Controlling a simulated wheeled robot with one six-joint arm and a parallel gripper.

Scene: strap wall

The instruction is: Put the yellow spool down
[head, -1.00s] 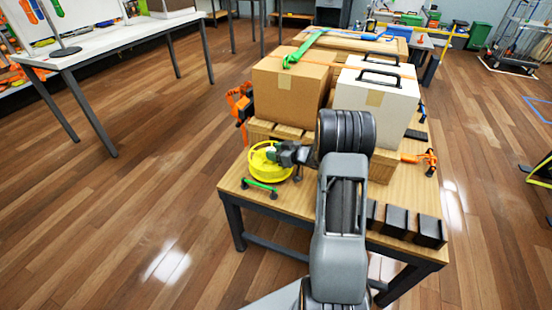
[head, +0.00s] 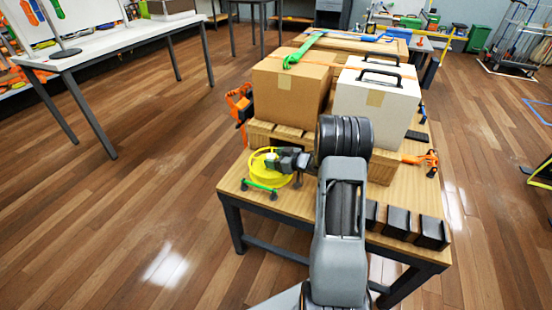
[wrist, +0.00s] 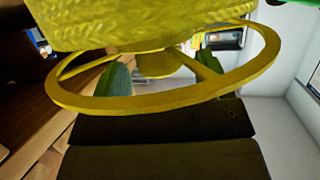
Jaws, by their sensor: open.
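The yellow spool (head: 262,178) is at the left front corner of the wooden table, behind a low green bar (head: 259,187). My gripper (head: 270,160) reaches over it from the right and hides part of its top. In the wrist view the spool's yellow rim (wrist: 150,104) crosses the picture, with a woven yellow winding (wrist: 130,25) above it. The green fingertips of my gripper (wrist: 162,76) stand on both sides of the spool's hub (wrist: 158,64); they look parted. Whether they still touch the hub is unclear. The spool's contact with the tabletop is hidden.
The wooden table (head: 310,198) carries a cardboard box (head: 288,88) and a white case (head: 375,105) behind the spool. Dark blocks (head: 400,222) line the front right. An orange tool (head: 240,105) hangs at the left edge. Some bare tabletop shows right of the spool.

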